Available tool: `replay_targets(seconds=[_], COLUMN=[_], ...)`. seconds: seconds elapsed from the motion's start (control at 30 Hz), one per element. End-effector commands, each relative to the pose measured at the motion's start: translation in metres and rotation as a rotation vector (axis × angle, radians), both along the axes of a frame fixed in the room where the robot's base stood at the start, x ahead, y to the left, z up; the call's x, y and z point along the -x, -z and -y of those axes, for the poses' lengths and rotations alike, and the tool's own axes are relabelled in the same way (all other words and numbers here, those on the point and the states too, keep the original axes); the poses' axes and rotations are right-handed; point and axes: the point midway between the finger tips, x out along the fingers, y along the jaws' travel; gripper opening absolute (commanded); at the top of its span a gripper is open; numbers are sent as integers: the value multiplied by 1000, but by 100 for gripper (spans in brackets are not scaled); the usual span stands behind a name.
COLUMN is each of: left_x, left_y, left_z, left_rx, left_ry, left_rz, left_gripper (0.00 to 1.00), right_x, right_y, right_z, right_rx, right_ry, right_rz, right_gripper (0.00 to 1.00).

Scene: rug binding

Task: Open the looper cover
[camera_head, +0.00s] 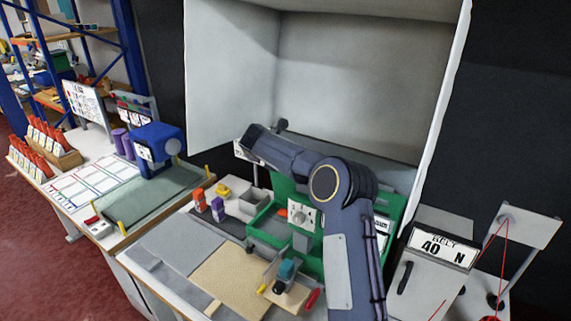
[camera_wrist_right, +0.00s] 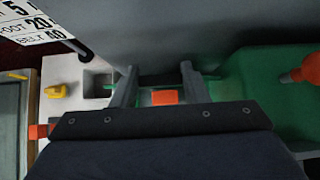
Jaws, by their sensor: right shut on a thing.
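The green machine (camera_head: 284,186) stands in the middle of the head view, largely hidden by my right arm. Its green base also shows in the right wrist view (camera_wrist_right: 240,92). My right gripper (camera_wrist_right: 159,76) has its two fingers on either side of a dark grey bar (camera_wrist_right: 160,80), closed on it against a large grey surface (camera_wrist_right: 190,35). An orange block (camera_wrist_right: 165,97) shows between the fingers, nearer the palm. I cannot clearly tell the looper cover's outline or how far it stands open. My left gripper is not in view.
A blue machine (camera_head: 155,145) stands on the left table. Grey bins (camera_head: 246,203) and a yellow piece (camera_head: 222,190) lie left of the green machine. A pale hood (camera_head: 345,75) encloses the back.

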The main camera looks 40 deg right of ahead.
Motion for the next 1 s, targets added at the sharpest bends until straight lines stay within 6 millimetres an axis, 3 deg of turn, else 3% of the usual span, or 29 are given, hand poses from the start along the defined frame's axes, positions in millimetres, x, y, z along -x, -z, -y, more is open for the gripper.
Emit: replay_targets(seconds=[0.17, 0.2, 0.33, 0.67, 1.0], left_x=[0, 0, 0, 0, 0], left_y=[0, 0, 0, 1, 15], left_z=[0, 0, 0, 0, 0], left_rx=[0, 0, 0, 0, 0], left_ry=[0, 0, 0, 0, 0], left_rz=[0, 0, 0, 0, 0], left_gripper=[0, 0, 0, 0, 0], right_x=[0, 0, 0, 1, 15], right_y=[-2, -2, -1, -3, -40], right_z=[2, 2, 1, -2, -36], right_rx=[6, 6, 4, 2, 3], right_ry=[1, 1, 1, 0, -1], right_rz=[4, 4, 3, 1, 4], right_gripper=[0, 46, 63, 63, 63])
